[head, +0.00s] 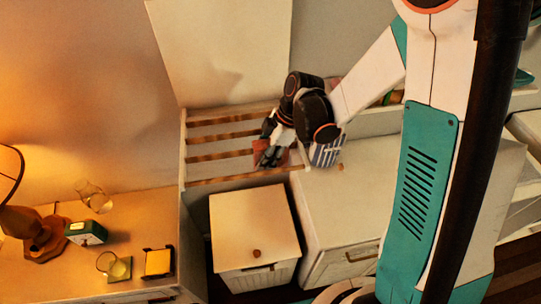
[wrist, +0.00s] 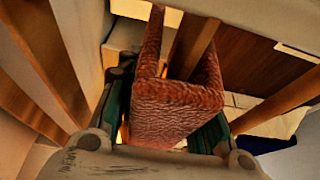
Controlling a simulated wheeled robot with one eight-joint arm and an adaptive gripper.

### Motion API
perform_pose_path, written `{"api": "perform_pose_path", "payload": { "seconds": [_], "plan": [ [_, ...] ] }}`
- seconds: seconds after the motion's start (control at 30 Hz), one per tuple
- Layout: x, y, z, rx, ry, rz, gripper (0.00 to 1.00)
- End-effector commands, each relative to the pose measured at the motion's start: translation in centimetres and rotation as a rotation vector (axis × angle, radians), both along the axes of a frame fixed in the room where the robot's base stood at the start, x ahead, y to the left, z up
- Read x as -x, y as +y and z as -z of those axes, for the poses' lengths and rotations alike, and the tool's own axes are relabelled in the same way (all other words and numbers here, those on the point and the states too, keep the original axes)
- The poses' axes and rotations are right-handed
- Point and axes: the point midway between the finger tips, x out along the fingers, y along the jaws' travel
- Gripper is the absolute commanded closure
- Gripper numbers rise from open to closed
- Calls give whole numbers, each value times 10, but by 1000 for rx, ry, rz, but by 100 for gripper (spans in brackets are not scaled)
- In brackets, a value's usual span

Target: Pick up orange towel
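The orange towel (wrist: 175,112) is a reddish-orange, rough-textured cloth that fills the middle of the wrist view. Two narrow parts of it rise on either side of a wooden slat (wrist: 190,45). In the head view a small part of the towel (head: 284,157) shows beside my gripper (head: 268,157), at the slatted wooden rack. My gripper (wrist: 165,125) has its green fingers on the left and right of the towel in the wrist view. The towel covers much of the space between the fingers, so I cannot tell whether they press on it.
Wooden slats (head: 225,137) lie around my gripper. A blue-and-white striped item (head: 326,152) is just right of it. A white lidded box (head: 253,225) and a white cabinet (head: 365,190) stand in front. A side table (head: 130,230) with a lamp (head: 35,232) and glassware is at left.

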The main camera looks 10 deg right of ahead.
Motion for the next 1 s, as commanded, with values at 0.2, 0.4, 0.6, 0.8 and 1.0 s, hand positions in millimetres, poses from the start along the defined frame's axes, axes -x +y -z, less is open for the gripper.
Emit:
{"api": "perform_pose_path", "payload": {
  "seconds": [0.2,0.4,0.6,0.8,1.0],
  "plan": [
    [0,0,0,0,0,0,90],
    [0,0,-2,0,0,0,90],
    [0,0,-17,0,0,0,90],
    [0,0,-48,0,0,0,90],
    [0,0,-89,0,0,0,90]
  ]
}}
